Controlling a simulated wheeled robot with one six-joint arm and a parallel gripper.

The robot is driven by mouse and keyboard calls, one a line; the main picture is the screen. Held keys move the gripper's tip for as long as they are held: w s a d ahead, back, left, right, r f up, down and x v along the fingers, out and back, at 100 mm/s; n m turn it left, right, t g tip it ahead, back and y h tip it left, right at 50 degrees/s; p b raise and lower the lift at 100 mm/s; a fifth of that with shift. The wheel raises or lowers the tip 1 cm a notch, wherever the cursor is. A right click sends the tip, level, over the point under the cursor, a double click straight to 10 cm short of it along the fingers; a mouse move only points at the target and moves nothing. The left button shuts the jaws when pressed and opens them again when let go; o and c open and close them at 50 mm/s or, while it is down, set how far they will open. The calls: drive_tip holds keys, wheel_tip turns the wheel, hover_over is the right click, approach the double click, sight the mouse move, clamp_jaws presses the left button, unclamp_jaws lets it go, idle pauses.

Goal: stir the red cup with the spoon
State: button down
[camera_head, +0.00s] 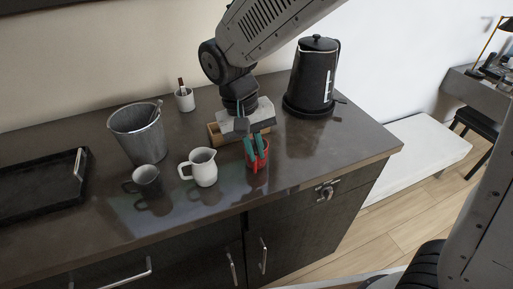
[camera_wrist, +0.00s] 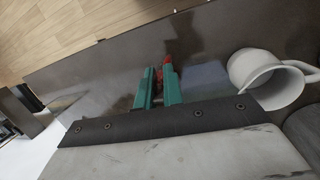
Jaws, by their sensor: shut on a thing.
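The red cup (camera_head: 264,161) stands upright near the front edge of the counter. My gripper (camera_head: 254,158) points down over it, with its teal fingers at the cup's mouth. In the wrist view, my gripper (camera_wrist: 159,82) has its two fingers close together, shut on a thin thing between them that I take to be the spoon. The spoon's shape is mostly hidden by the fingers, and its tip cannot be made out. A small part of the red cup (camera_wrist: 168,67) shows past the fingertips in the wrist view; the rest is hidden.
A white pitcher (camera_head: 204,169) stands left of the red cup, with a dark mug (camera_head: 147,180) and metal bucket (camera_head: 139,136) farther left. A wooden box (camera_head: 215,134) is partly hidden behind my gripper. A black kettle (camera_head: 314,75) stands behind right. Counter right of the cup is clear.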

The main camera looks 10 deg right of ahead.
drive_tip(key=shift+s+d+r, duration=0.1)
drive_tip(key=shift+s+d, duration=0.1)
drive_tip(key=shift+s, duration=0.1)
drive_tip(key=shift+w+d, duration=0.15)
wheel_tip(320, 180, up, 6)
drive_tip(key=s, duration=0.2)
drive_tip(key=shift+s+a+r, duration=0.25)
drive_tip(key=shift+s+a, duration=0.1)
idle(1.0)
drive_tip(key=v, duration=0.3)
drive_tip(key=d+v, duration=0.1)
drive_tip(key=v, duration=0.1)
drive_tip(key=shift+s, duration=0.3)
